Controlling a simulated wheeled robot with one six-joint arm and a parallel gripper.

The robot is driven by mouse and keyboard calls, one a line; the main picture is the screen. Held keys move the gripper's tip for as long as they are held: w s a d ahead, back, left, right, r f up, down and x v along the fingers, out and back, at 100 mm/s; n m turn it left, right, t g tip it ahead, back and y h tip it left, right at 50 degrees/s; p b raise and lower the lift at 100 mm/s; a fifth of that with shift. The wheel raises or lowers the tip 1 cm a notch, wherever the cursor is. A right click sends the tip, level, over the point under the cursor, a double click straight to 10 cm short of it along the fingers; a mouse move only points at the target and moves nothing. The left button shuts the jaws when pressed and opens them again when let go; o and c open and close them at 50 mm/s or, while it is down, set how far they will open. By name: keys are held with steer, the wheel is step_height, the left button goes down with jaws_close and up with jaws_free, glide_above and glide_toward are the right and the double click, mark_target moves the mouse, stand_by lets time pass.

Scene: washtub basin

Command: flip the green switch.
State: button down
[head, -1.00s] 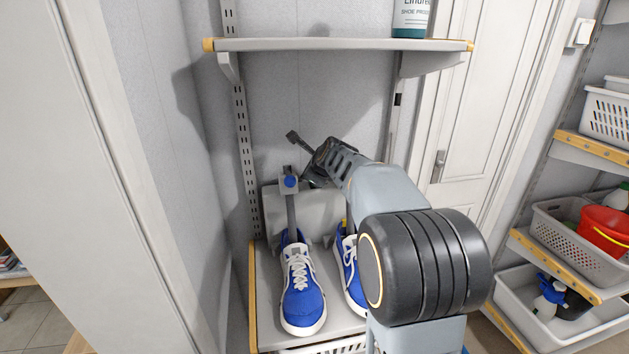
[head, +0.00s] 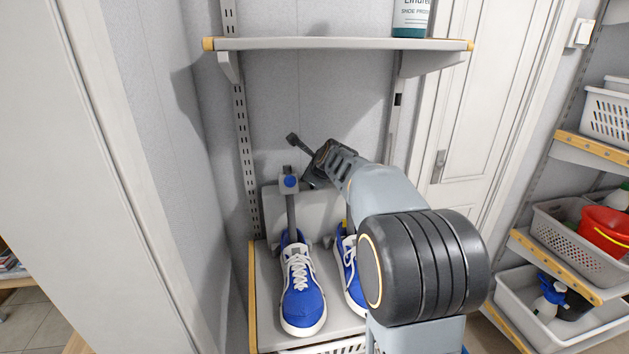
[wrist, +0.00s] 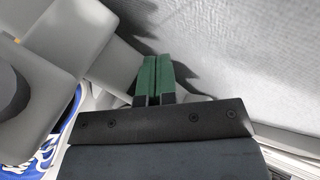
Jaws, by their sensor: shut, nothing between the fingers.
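No green switch can be made out in either view; my arm covers part of the grey shoe-dryer-like unit (head: 272,205). That unit stands behind the shoes and has an upright post with a blue round knob (head: 290,182) on top. My gripper (head: 309,184) is just right of the knob's post head, in front of the back wall. In the wrist view, my gripper (wrist: 156,60) has its green-tipped fingers shut together with nothing between them. Grey parts of the unit (wrist: 95,45) lie left of the fingers. Whether the fingers touch anything is unclear.
A blue shoe (head: 302,300) stands on the lower shelf, with a second blue shoe (head: 350,270) partly behind my arm. An upper shelf (head: 330,44) is above the gripper. The left side wall is close.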

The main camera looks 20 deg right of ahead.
stand_by(0.4)
steer(key=shift+s+r+p, duration=0.1)
steer(key=shift+r+p, duration=0.65)
steer(key=shift+p, duration=0.05)
steer(key=r+p, duration=0.4)
steer(key=r, duration=0.1)
steer(key=shift+s+a+p, duration=0.1)
steer(key=shift+s+p, duration=0.3)
